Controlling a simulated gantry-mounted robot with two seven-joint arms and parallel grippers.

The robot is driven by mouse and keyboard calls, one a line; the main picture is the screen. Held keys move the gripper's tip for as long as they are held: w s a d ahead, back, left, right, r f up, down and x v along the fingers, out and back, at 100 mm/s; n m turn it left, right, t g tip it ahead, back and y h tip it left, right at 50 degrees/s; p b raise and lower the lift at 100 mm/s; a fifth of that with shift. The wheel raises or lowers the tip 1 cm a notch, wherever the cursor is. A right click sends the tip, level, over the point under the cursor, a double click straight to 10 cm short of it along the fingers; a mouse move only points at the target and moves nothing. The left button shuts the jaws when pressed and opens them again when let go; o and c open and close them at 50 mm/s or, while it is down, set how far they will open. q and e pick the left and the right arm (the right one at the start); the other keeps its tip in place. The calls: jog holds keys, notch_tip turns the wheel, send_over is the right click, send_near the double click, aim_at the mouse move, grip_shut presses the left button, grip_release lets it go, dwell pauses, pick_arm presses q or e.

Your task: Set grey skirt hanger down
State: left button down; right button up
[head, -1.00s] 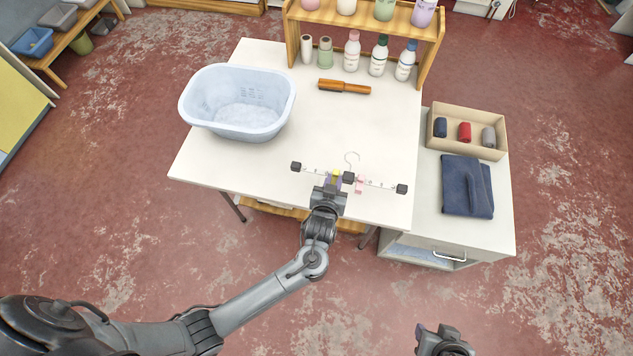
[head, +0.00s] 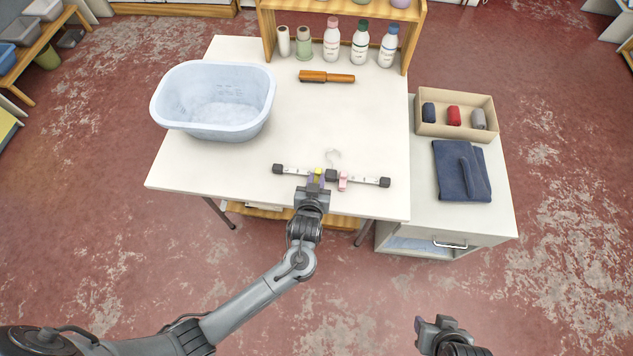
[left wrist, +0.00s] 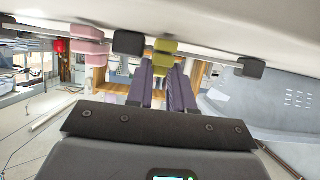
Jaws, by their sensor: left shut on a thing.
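The grey skirt hanger (head: 360,180) is over the front part of the white table (head: 240,172). It has a thin pale bar, dark end pieces, a pink clip (head: 343,181) and a pale hook (head: 333,157) pointing to the back. In the left wrist view the purple fingers (left wrist: 160,88) reach up to the yellow-green piece (left wrist: 165,46). Whether the hanger touches the tabletop is hard to tell. My right gripper (head: 434,326) is away from the table at the bottom; its jaws are unclear.
A pale blue basin (head: 160,102) stands at the table's left. A cabinet on the right holds a box (head: 485,103) and folded navy cloth (head: 460,172). The table's middle is clear.

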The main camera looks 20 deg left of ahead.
pick_arm(q)
jog(key=shift+r, duration=0.1)
jog(key=c, duration=1)
grip_release()
